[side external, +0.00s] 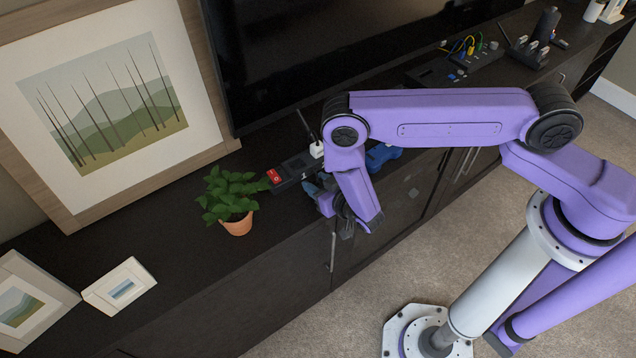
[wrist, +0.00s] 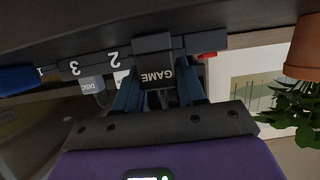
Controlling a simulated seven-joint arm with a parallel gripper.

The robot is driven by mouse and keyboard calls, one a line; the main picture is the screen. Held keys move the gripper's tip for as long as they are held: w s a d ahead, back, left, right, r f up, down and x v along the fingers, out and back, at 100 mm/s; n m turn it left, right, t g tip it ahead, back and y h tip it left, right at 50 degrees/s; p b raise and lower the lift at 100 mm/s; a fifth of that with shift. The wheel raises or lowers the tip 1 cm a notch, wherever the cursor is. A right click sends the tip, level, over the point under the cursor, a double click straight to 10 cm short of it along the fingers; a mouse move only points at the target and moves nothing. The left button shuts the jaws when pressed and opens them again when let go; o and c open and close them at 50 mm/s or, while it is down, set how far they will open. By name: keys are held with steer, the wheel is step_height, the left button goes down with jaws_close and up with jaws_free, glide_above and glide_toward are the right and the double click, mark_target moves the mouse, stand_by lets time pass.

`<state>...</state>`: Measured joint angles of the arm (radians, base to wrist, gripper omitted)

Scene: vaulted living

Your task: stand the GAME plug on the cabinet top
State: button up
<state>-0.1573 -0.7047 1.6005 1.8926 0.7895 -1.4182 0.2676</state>
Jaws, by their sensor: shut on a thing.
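The GAME plug (wrist: 156,76) is dark grey with white lettering that reads upside down in the wrist view. My gripper (wrist: 158,92) is shut on it, with one blue finger on each side. The plug is right against the black power strip (wrist: 85,67); I cannot tell whether it is seated in a socket or just clear. In the side view my gripper (side external: 318,190) is at the front side of the strip (side external: 296,170), by the cabinet's front edge. The plug is hidden there. The dark cabinet top (side external: 185,205) has bare surface left of the strip.
A red switch (side external: 274,176) is on the strip's left end, and a white plug (side external: 316,150) is at its right. A potted plant (side external: 232,200) stands close to the left. A blue object (side external: 382,155) lies to the right. Picture frames and a television stand behind.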

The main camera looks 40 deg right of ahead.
steer(key=shift+f, duration=0.15)
steer(key=o, duration=1)
steer(key=shift+o, duration=0.2)
